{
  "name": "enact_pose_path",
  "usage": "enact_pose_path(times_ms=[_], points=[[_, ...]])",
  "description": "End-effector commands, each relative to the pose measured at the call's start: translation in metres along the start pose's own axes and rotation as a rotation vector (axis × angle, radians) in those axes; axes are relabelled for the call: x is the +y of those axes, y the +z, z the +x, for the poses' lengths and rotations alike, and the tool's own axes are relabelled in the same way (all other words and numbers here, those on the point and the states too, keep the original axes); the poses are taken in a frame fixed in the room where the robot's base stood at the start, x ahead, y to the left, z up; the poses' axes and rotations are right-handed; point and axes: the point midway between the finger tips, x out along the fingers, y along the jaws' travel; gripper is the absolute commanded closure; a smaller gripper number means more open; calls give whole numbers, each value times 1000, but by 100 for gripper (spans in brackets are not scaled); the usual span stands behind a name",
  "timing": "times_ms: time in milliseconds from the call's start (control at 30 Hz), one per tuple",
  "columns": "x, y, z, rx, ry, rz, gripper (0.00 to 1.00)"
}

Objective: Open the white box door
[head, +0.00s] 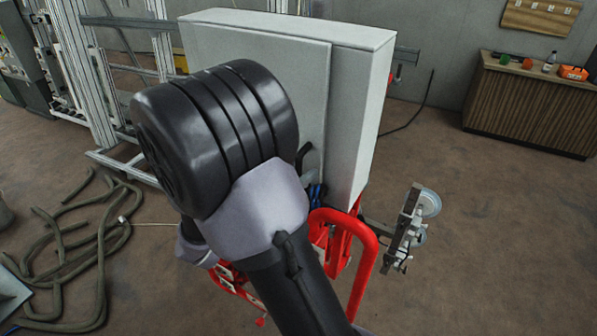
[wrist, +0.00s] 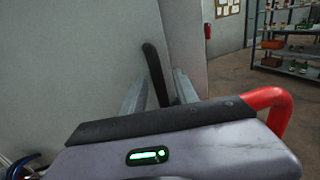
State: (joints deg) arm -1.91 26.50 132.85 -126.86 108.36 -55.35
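The white box (head: 358,110) stands upright in the middle of the head view, with its flat door (head: 305,62) facing me. A black bar handle (wrist: 153,65) is on the door in the wrist view; a dark piece near the door's right edge in the head view (head: 303,156) looks like part of it. My gripper (wrist: 160,88) has its two grey fingers apart, one on each side of the handle. I cannot tell whether either finger touches it. In the head view my arm hides the fingers and much of the door. The door looks shut.
A red tubular frame (head: 370,262) is close below the box and shows at the right in the wrist view. A wheeled metal part (head: 412,225) is right of it. Hoses (head: 95,250) lie on the floor at left. A wooden cabinet (head: 528,105) stands far right; floor between is clear.

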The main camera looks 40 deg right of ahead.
Motion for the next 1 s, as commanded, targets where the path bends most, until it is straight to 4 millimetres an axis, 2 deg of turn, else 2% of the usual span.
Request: enact_pose_path(times_ms=[267,433,1000], points=[[0,0,2,0,0,0,66],[0,0,2,0,0,0,99],[0,0,1,0,0,0,100]])
